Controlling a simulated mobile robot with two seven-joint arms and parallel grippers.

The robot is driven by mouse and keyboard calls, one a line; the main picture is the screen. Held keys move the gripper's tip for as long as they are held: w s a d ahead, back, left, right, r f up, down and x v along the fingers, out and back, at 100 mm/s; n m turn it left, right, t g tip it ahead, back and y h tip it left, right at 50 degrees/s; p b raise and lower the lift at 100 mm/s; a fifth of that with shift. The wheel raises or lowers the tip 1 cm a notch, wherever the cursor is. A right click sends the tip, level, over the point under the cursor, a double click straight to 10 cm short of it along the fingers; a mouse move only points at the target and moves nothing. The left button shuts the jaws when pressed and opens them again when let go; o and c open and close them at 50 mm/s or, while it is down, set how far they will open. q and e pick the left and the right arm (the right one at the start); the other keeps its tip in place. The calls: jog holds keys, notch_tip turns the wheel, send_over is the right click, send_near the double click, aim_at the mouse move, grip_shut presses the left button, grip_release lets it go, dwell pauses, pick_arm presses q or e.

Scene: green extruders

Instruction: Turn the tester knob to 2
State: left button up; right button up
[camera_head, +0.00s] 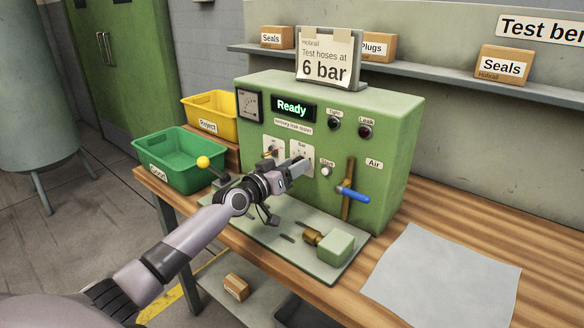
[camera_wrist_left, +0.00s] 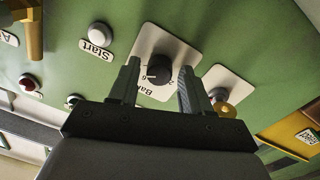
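The green tester (camera_head: 385,110) stands on the wooden bench, its display reading "Ready". In the left wrist view its black knob (camera_wrist_left: 160,70) sits on a white plate (camera_wrist_left: 148,42) marked "Bar", seen upside down. A pale mark shows on the knob, but its exact setting is hard to read. My left gripper (camera_head: 297,167) is at the tester's front. In the left wrist view its two fingers (camera_wrist_left: 158,78) stand apart on either side of the knob; I cannot tell whether they touch it. In the head view the gripper hides the knob. My right gripper is out of view.
A "Start" button (camera_head: 326,171) and a blue-handled lever (camera_head: 353,194) are right of the knob. A second plate (camera_head: 270,146) is to its left. A sign (camera_head: 326,58) says 6 bar. Green (camera_head: 185,172) and yellow (camera_head: 222,115) bins stand left. A grey sheet (camera_head: 445,275) lies right.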

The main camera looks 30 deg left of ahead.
pick_arm(q)
grip_shut()
jog(key=shift+d+n+t+y+p, duration=0.15)
jog(key=shift+n+p, duration=0.45)
jog(key=shift+n, duration=3.5)
jog(key=shift+a+n+t+y+p, duration=0.1)
jog(key=shift+n+y+p, duration=0.35)
jog(key=shift+n, duration=3.65)
jog(key=shift+d+n+t+p, duration=0.1)
jog(key=shift+n+p, duration=0.65)
jog(key=shift+n, duration=3.35)
